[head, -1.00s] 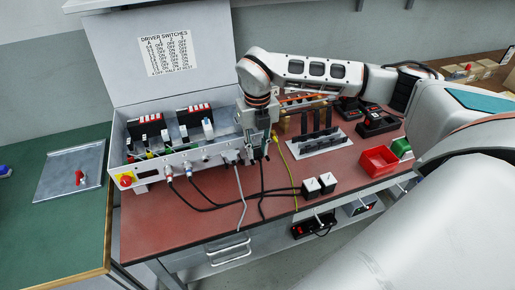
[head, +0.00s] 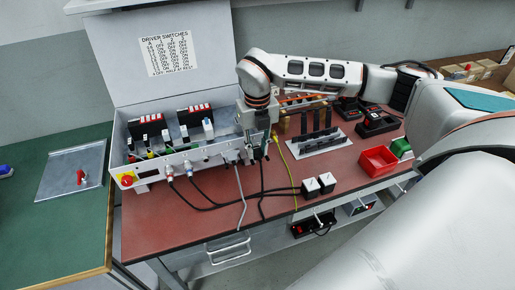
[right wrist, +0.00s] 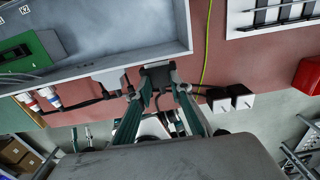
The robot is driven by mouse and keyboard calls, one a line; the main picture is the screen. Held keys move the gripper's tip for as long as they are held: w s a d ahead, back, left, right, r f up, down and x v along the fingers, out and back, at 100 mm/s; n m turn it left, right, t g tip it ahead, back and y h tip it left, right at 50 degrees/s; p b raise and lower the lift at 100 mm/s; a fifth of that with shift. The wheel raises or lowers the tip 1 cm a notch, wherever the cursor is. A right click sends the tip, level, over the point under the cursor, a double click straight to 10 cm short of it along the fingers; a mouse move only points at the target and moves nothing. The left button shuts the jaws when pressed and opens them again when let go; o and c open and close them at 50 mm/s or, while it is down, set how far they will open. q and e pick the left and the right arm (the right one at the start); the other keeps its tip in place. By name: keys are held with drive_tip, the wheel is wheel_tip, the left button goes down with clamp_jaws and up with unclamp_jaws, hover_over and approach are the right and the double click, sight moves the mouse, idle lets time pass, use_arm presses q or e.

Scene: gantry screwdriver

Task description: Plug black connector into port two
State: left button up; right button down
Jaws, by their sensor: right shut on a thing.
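The grey control box (head: 148,178) stands open on the red bench, with a row of ports along its front panel. My right gripper (head: 257,152) is at the right end of this panel. In the right wrist view my right gripper (right wrist: 158,92) is shut on the black connector (right wrist: 157,76), which sits between its fingertips against or very close to the box wall (right wrist: 100,66). A black cable (head: 262,190) hangs below the gripper in the head view. I cannot tell whether the connector is seated, and no port number is legible. My left gripper is out of view.
Grey and black cables are plugged in left of my gripper, including a grey plug (head: 231,157). A yellow cable (head: 285,170) runs just right of it. Two white cubes (head: 318,184), a black rack (head: 318,141) and a red bin (head: 378,160) stand farther right.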

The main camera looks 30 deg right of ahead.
sight(256, 151)
drive_tip(key=shift+w+d, duration=0.1)
drive_tip(key=shift+w, duration=0.5)
idle(0.7)
drive_tip(key=c, duration=1.7)
unclamp_jaws()
drive_tip(key=shift+r, duration=0.2)
drive_tip(key=shift+r+p, duration=2.35)
drive_tip(key=shift+r, duration=0.25)
drive_tip(key=shift+s+f, duration=0.1)
